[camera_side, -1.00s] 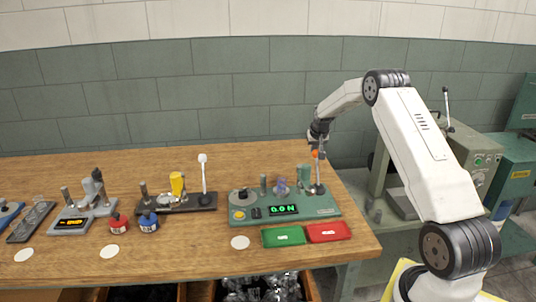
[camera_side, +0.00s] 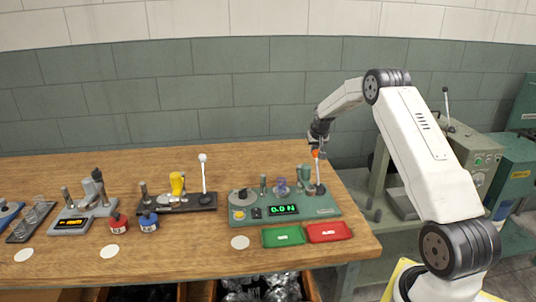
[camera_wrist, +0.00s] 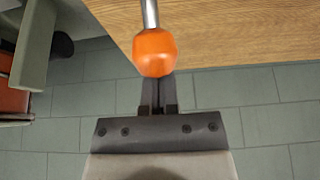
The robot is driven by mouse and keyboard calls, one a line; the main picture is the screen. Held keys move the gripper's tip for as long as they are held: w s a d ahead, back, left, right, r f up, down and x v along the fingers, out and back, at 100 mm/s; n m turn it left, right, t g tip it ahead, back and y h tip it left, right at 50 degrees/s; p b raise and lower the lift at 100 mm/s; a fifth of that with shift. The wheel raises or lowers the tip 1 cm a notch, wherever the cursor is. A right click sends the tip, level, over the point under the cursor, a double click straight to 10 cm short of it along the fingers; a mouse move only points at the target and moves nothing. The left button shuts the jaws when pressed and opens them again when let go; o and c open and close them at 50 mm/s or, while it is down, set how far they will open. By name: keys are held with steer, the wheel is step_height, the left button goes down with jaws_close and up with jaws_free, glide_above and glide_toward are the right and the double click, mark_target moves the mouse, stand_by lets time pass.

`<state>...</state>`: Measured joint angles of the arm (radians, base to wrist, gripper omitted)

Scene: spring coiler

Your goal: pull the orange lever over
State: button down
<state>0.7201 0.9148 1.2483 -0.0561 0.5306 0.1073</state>
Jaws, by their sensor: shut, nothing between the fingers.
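The orange lever has an orange knob (camera_side: 315,154) on a thin metal rod (camera_side: 318,172) that stands nearly upright at the right end of the green coiler base (camera_side: 325,213). In the wrist view the orange knob (camera_wrist: 155,52) sits just in front of my fingertips and hides them in part. My gripper (camera_side: 316,146) is above and right behind the knob. In the wrist view its fingers (camera_wrist: 159,90) are together with nothing between them. I cannot tell whether the fingers touch the knob.
The coiler's display (camera_side: 284,210) glows green. A green tray (camera_side: 283,236) and a red tray (camera_side: 328,231) lie in front of it. A black base with a white-knobbed lever (camera_side: 203,158) stands to the left. The wooden table's (camera_side: 362,212) right edge is close by.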

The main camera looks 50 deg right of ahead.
mark_target(317, 150)
steer(key=shift+s+a+r, duration=0.2)
steer(key=shift+s+a, duration=0.35)
steer(key=shift+a, duration=0.05)
steer(key=shift+s+a, duration=0.55)
steer(key=shift+r, duration=0.15)
steer(key=shift+s+a+r, duration=0.1)
steer(key=shift+r, duration=0.1)
steer(key=shift+s+a+r, duration=0.35)
steer(key=shift+s+a, duration=0.05)
steer(key=shift+s, duration=0.1)
